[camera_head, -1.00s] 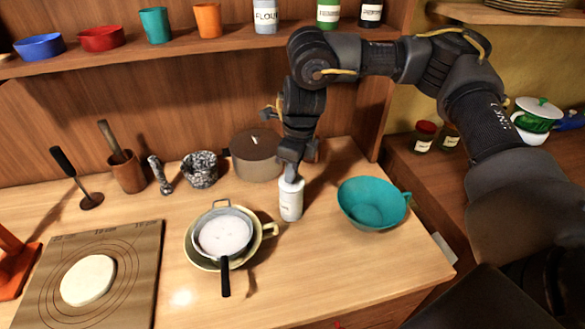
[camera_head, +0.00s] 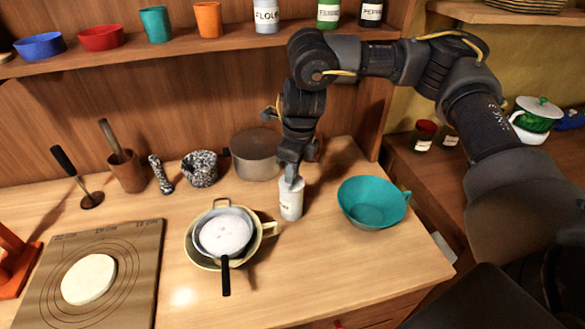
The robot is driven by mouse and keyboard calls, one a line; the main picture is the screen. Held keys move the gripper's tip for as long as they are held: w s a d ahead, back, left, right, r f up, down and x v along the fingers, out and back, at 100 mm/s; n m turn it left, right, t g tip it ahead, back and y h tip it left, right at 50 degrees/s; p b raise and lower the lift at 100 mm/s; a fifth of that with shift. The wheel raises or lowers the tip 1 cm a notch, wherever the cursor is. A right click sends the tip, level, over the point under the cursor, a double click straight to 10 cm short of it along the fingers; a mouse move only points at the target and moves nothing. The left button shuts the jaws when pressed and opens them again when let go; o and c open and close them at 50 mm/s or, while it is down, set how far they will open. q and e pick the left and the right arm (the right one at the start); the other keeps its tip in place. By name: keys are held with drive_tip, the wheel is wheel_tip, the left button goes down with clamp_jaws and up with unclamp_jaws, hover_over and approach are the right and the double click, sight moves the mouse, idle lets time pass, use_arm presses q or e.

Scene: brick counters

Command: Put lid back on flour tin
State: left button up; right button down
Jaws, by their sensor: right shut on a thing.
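The white flour tin (camera_head: 291,203) stands upright on the wooden counter, to the right of the sieve and bowl. Its small label is too blurred to read. My right gripper (camera_head: 291,180) points down at the top of the tin, with its jaws shut on the small lid there. The fingers mostly hide the lid, and I cannot tell whether it is fully seated on the rim. My left gripper is not in view.
A sieve of white powder (camera_head: 225,232) rests on a yellow-green bowl (camera_head: 268,229) left of the tin. A teal bowl (camera_head: 372,203) is to the right. A brown pot (camera_head: 256,155) stands behind. Another tin labelled FLOUR (camera_head: 266,16) is on the shelf.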

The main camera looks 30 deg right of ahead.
idle(0.4)
drive_tip(key=c, duration=0.8)
unclamp_jaws()
drive_tip(key=shift+o, duration=0.2)
drive_tip(key=shift+r+p, duration=3.5)
drive_tip(key=shift+p, duration=0.1)
clamp_jaws()
